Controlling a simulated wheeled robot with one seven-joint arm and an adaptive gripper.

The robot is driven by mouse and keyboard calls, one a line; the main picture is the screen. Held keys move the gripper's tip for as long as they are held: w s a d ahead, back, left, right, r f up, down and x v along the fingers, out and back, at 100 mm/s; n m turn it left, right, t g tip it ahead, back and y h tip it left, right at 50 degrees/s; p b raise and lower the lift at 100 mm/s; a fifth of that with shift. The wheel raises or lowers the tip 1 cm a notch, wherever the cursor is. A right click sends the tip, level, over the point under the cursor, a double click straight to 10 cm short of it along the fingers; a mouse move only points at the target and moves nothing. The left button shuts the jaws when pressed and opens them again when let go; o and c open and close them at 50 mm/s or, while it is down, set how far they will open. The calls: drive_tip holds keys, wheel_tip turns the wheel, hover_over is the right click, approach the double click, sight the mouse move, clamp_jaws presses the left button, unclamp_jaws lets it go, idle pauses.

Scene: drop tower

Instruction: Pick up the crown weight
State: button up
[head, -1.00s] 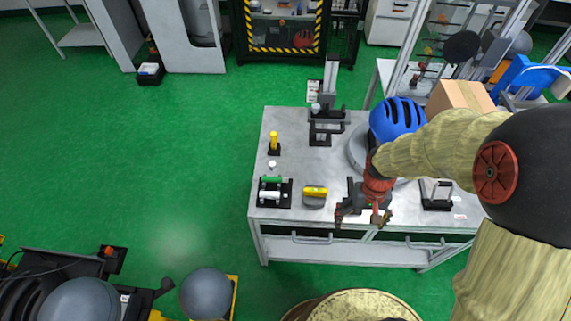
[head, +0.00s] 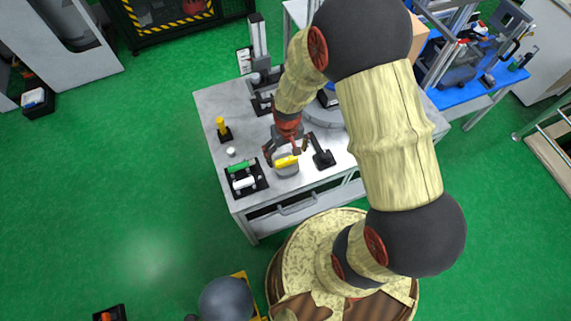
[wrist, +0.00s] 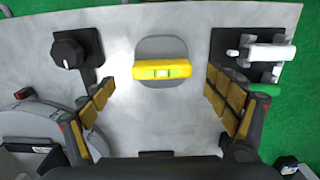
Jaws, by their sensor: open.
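No label in view marks any object as the crown weight, so I cannot tell for certain which it is. A yellow bar with a small pale window (wrist: 160,70) lies on a grey rounded block (wrist: 162,45) on the grey bench; the bar also shows in the head view (head: 286,161). My gripper (head: 287,151) is open and empty above it. In the wrist view the padded fingers (wrist: 158,82) stand on either side of the bar, apart from it. The height of the fingers above the bar is hard to judge.
A black holder with green and white cylinders (head: 246,179) sits left of the bar. A yellow post (head: 221,126) and a small white knob (head: 231,151) stand behind it. A black-knobbed fixture (wrist: 68,53) is on the other side. Bare bench surface lies between them.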

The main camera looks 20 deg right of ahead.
sight(286, 159)
wheel_tip(286, 159, down, 4)
drive_tip(key=shift+a+f+b, duration=0.1)
drive_tip(key=shift+f+b, duration=0.1)
drive_tip(key=shift+b, duration=0.3)
drive_tip(key=shift+c, duration=1.2)
drive_tip(key=shift+r, duration=0.1)
drive_tip(key=c, duration=1.9)
drive_tip(key=shift+r, duration=0.1)
drive_tip(key=shift+c, duration=0.2)
